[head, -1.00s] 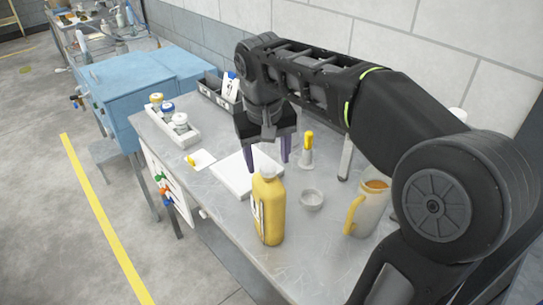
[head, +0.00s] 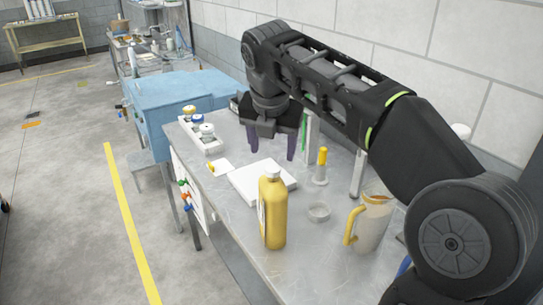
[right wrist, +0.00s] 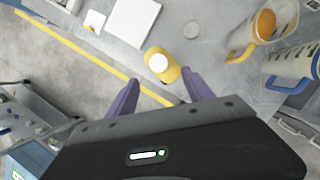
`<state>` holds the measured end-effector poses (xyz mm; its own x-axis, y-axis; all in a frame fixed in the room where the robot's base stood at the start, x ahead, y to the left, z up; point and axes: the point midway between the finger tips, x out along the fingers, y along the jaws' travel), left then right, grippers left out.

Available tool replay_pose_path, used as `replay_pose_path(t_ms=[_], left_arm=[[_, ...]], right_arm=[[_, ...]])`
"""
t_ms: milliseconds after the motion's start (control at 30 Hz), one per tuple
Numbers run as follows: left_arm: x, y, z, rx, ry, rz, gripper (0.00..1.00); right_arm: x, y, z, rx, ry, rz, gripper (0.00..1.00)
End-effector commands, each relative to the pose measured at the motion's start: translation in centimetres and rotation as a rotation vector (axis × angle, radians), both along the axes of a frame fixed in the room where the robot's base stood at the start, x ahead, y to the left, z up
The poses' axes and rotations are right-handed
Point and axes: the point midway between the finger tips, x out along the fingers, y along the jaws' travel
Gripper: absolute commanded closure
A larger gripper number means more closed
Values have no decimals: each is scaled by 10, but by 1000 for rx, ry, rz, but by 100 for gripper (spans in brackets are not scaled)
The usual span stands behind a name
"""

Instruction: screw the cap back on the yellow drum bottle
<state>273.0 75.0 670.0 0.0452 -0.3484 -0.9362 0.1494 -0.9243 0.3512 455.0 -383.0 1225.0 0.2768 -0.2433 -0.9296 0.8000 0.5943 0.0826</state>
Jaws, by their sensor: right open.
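The yellow drum bottle (head: 274,218) stands upright near the table's front edge, with a pale round top (head: 271,172). In the right wrist view the yellow bottle (right wrist: 163,70) shows a white round top (right wrist: 158,63); I cannot tell whether this is a cap or the bare mouth. My right gripper (head: 272,152) is open and empty, fingers pointing down, above and apart from the bottle in the head view. In the right wrist view its fingertips (right wrist: 160,80) lie either side of the bottle in the picture. My left gripper is out of view.
A white board (head: 262,182) lies behind the bottle. To the right are a small dish (head: 318,212), a yellow-capped dispenser (head: 321,168) and a jug (head: 370,225) with a yellow handle. A white tray (head: 214,148) with jars and a white card with a yellow item (head: 211,168) lie further left.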

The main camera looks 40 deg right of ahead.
Motion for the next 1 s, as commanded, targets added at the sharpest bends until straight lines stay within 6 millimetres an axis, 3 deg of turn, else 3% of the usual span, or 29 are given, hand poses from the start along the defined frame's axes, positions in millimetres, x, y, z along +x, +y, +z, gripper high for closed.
replay_pose_path(t_ms=[200,633,1000], left_arm=[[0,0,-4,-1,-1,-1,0],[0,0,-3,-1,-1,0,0],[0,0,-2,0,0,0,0]], right_arm=[[2,-3,4,-70,40,199,39],[3,-4,2,-74,45,211,39],[15,-15,-40,-73,47,208,39]])
